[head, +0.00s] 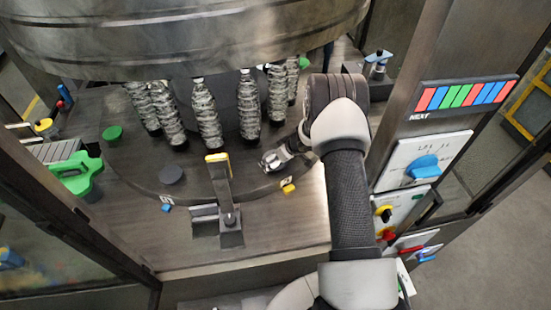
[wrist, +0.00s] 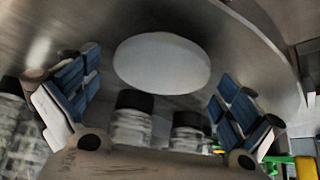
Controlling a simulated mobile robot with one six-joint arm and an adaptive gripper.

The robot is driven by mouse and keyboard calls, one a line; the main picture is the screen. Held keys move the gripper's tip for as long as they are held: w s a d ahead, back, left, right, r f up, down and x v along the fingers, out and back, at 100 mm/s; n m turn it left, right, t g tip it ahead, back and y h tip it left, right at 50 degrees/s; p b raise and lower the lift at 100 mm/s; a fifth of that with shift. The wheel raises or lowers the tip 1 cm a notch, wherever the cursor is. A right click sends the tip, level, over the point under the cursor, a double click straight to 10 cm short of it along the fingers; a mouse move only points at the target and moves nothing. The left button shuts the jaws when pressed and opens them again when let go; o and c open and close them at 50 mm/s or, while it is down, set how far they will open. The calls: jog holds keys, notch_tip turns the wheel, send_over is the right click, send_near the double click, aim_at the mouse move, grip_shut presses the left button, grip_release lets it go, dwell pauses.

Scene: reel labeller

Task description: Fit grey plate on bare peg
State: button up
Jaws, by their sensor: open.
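A flat dark grey disc (head: 171,174), which I take for the grey plate, lies on the round dark turntable (head: 140,183) near its front edge. In the wrist view, a pale grey disc (wrist: 162,62) shows between and beyond the blue-padded fingers; it may be the same disc, but I cannot be sure. My gripper (head: 268,160) is low over the right side of the turntable, right of the dark grey disc and apart from it. In the wrist view my gripper (wrist: 158,80) is open with nothing between its pads. I cannot make out a bare peg.
An upright bracket with a yellow top (head: 218,158) stands in front. A green tool (head: 78,174) is at left, a control panel (head: 425,160) at right.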

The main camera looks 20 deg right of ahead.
jog(key=v, duration=1.1)
